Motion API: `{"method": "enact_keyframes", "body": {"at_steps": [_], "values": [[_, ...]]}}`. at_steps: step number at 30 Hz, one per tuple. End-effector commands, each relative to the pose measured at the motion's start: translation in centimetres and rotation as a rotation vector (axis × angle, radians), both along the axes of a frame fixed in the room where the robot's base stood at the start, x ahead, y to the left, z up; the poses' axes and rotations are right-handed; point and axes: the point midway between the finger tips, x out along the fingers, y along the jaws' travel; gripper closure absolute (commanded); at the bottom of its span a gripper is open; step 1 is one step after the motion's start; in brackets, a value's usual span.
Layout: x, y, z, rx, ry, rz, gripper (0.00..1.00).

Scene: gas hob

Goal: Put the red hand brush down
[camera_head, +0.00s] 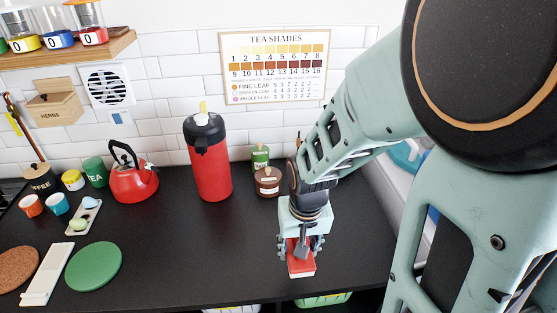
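The red hand brush (301,266) has a red body and a pale white strip along its lower edge. It is in the head view, right of the middle, over the black worktop (190,255). My gripper (300,254) points down, with its fingers on both sides of the brush, and appears shut on it. The gripper hides the upper part of the brush. I cannot tell whether the brush's underside touches the worktop.
A tall red flask (209,170), a green jar (260,158) and a brown jar (267,183) stand behind. A red kettle (133,184) and green round mat (93,267) are left. The worktop between mat and brush is clear. A sink (405,155) lies right.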

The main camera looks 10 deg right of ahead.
Motion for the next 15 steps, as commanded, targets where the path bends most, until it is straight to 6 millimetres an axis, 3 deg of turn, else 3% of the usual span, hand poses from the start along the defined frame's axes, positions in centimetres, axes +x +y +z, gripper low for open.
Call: {"method": "enact_keyframes", "body": {"at_steps": [6, 10, 15], "values": [[4.8, -1.8, -3.6, -0.001, 0.003, -0.003, 1.0], [6.4, -2.4, -5.7, 0.0, 0.001, -0.001, 1.0], [7.8, -2.9, -6.9, 0.0, 0.0, -0.002, 1.0]]}}
